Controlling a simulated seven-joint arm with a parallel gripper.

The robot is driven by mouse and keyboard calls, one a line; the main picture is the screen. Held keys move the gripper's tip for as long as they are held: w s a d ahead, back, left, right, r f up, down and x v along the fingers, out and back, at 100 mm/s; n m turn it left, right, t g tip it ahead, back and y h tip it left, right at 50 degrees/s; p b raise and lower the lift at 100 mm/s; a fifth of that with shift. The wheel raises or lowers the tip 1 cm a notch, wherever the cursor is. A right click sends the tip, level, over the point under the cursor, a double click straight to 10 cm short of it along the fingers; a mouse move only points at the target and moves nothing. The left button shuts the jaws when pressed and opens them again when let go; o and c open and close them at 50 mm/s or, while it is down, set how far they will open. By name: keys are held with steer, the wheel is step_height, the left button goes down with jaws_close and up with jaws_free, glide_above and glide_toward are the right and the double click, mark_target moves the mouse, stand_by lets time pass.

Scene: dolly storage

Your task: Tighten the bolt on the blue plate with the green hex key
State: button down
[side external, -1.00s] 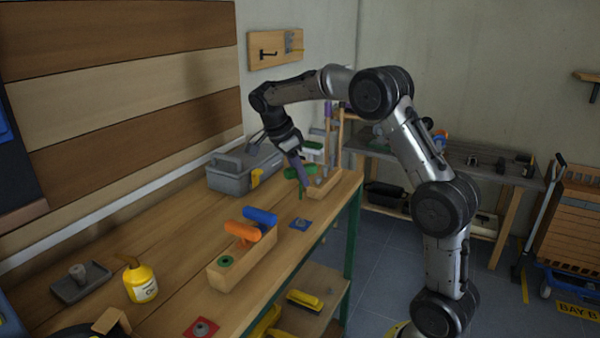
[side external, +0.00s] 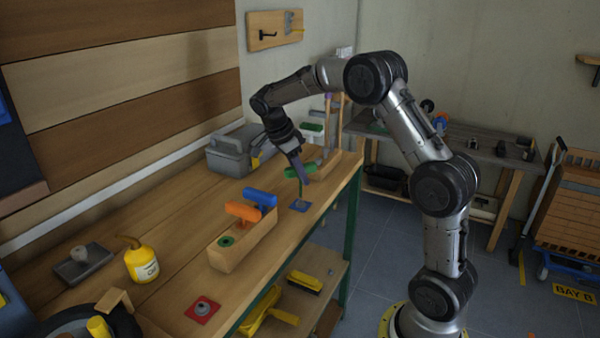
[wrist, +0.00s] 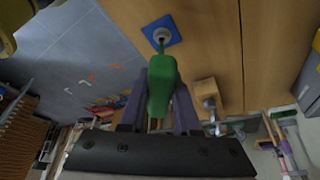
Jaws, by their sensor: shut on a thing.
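My gripper (side external: 297,165) is shut on the green hex key (side external: 301,171). In the wrist view the key's green handle (wrist: 161,85) sits between my two purple-grey fingers. The key's shaft points down toward the blue plate (side external: 299,205), which lies flat on the workbench near its right edge. The plate also shows in the wrist view (wrist: 174,37), with the grey bolt (wrist: 161,34) on it. The shaft tip is over or at the bolt; I cannot tell whether it is seated in it.
A wooden holder (side external: 232,258) carries orange (side external: 244,212) and blue (side external: 260,197) hex keys. A red plate (side external: 202,310) with a bolt lies at the front. A yellow oil bottle (side external: 141,265) and a grey toolbox (side external: 229,158) stand on the bench (side external: 175,215).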

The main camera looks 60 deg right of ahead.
mark_target(300, 183)
steer(key=shift+f, duration=0.25)
steer(key=shift+f, duration=0.8)
stand_by(1.4)
steer(key=shift+f+m+g, duration=0.25)
steer(key=shift+m+g, duration=0.05)
steer(key=shift+m, duration=0.6)
steer(key=shift+f+m+g+y, duration=0.3)
steer(key=shift+m+y, duration=0.2)
steer(key=shift+m, duration=0.5)
